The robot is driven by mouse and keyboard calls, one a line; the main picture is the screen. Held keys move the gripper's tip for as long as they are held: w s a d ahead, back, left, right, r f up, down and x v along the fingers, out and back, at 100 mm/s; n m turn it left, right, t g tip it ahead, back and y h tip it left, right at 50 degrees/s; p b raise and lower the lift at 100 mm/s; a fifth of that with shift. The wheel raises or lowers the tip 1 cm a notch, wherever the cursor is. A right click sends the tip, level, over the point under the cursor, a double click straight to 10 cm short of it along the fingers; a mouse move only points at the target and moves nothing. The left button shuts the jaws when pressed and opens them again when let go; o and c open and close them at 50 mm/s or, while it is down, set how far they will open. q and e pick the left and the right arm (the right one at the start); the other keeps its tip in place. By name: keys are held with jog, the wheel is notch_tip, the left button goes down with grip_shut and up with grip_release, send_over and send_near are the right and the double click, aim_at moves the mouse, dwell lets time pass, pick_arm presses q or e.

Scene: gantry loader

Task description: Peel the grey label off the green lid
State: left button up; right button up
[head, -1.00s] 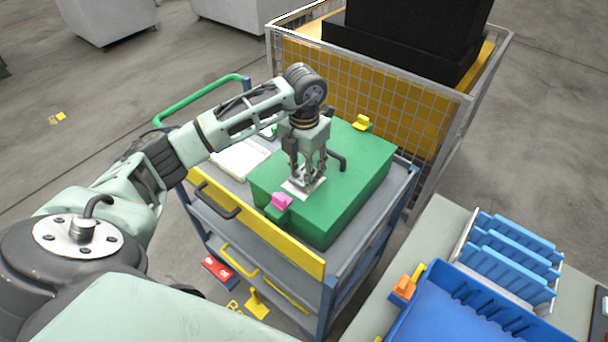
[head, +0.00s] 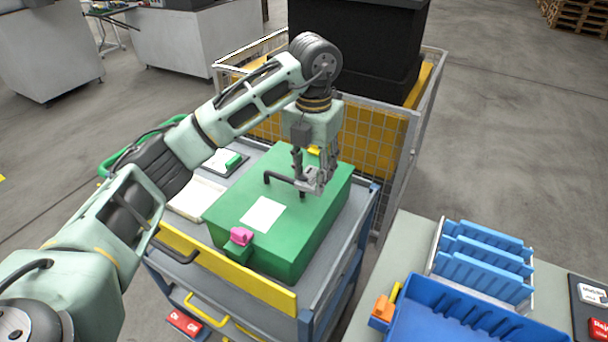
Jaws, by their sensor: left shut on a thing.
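The green lid (head: 315,215) covers a green box on a cart. A pale rectangular patch (head: 263,214) lies flat and uncovered on its top. My left gripper (head: 313,188) is above the lid, right of the patch and beside the lid's black handle (head: 282,179). Its fingers are shut on a small light-grey piece (head: 314,178), which looks like the grey label; the fingers partly hide it. A pink latch (head: 241,236) is at the lid's near edge, and a yellow one (head: 315,150) at the far edge is partly hidden. My right gripper is not in view.
The cart (head: 220,268) also carries a white pad (head: 197,198) left of the box. A mesh cage (head: 388,150) with a black bin stands behind. A bench at the right holds a blue tray (head: 470,325) and blue racks (head: 485,265).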

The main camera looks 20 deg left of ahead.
aim_at(311, 177)
pick_arm(q)
jog(key=shift+r+p, duration=1.2)
jog(key=shift+r, duration=0.5)
jog(key=shift+f, duration=0.1)
